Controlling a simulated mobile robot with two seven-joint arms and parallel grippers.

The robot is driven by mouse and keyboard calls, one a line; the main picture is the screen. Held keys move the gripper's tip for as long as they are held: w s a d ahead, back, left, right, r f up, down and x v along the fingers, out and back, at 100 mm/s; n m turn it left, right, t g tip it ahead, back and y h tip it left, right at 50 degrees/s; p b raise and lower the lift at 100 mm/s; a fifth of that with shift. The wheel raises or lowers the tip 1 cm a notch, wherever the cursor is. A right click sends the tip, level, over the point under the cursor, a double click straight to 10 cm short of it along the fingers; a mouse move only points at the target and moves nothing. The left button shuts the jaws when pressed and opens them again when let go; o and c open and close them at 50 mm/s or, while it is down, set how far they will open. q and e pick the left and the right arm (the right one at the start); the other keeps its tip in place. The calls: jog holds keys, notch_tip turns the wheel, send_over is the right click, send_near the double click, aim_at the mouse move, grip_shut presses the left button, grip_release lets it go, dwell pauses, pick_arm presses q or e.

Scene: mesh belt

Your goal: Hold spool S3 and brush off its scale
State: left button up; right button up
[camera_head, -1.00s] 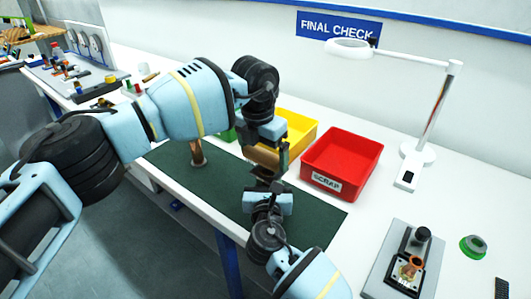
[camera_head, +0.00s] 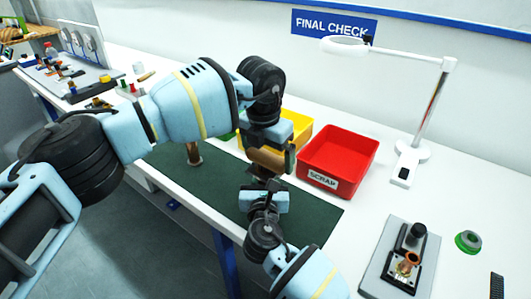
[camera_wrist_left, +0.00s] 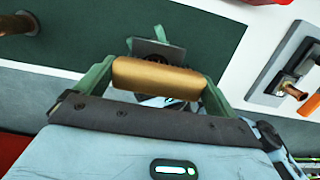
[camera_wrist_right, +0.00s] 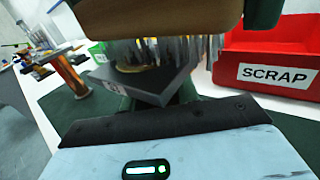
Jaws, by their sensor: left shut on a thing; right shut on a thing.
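My left gripper (camera_wrist_left: 157,78) is shut on a brush with a brown wooden back (camera_wrist_left: 155,77); the brush also shows in the head view (camera_head: 267,159). In the right wrist view its brown back (camera_wrist_right: 150,18) fills the top and its grey bristles (camera_wrist_right: 190,50) hang down. My right gripper (camera_head: 264,186) is below the brush, shut on a mostly hidden small thing, likely spool S3. A coppery round part (camera_wrist_right: 138,68) shows behind a dark grey plate there, under the bristles. Whether the bristles touch it is unclear.
A copper spool (camera_head: 194,153) stands on the green mat (camera_head: 225,185). The red SCRAP bin (camera_head: 338,160) and a yellow bin (camera_head: 296,130) stand behind. A lamp (camera_head: 410,150) and a fixture with a copper part (camera_head: 408,265) are at right. The mat's right part is clear.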

pick_arm(q)
jog(key=shift+s, duration=0.1)
jog(key=shift+s+d, duration=0.3)
jog(key=shift+d, duration=0.2)
jog(key=shift+w+a, duration=0.1)
jog(key=shift+w+a, duration=0.3)
jog(key=shift+a, duration=0.15)
jog(key=shift+a, duration=0.1)
jog(key=shift+w+a, duration=0.35)
jog(key=shift+w+a, duration=0.1)
jog(key=shift+a, duration=0.05)
